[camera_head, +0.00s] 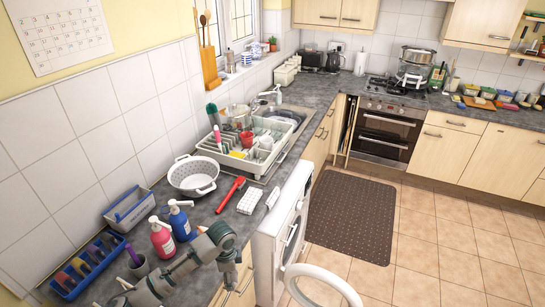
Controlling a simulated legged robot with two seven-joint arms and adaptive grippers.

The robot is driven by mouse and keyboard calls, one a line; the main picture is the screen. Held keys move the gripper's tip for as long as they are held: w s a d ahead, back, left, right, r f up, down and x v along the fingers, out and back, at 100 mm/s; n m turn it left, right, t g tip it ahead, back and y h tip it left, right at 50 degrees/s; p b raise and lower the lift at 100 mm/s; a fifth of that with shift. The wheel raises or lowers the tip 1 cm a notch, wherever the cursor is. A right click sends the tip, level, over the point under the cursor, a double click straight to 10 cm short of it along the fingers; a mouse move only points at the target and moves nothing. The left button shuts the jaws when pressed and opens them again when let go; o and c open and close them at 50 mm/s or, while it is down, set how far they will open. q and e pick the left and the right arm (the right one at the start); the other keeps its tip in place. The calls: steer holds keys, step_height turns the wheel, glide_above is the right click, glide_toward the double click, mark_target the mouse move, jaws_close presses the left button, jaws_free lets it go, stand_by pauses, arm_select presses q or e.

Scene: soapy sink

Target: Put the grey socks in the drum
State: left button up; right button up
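A white washing machine (268,250) stands under the worktop at the bottom centre. Its round door (325,270) is swung open over the floor. The machine's front is seen at a steep angle, so the inside of the drum is hidden. I cannot make out any grey socks. My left arm comes in from the bottom left over the worktop. My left gripper (230,274) points down by the worktop's front edge, left of the machine. Its fingers are too small and unclear to tell if they are open. My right gripper is out of view.
Pink (162,238) and blue (180,220) pump bottles stand close beside my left arm. A white colander (194,177), a red brush (230,194) and a dish rack (222,151) are further back. The tiled floor (425,265) is clear beyond the dark mat (352,215).

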arm_select(q)
steer(key=s+a+r+n+b, duration=0.1)
steer(key=s+a+r+n, duration=0.3)
steer(key=n, duration=1.2)
steer(key=shift+s+r, duration=0.15)
steer(key=shift+s, duration=0.25)
steer(key=shift+a, duration=0.2)
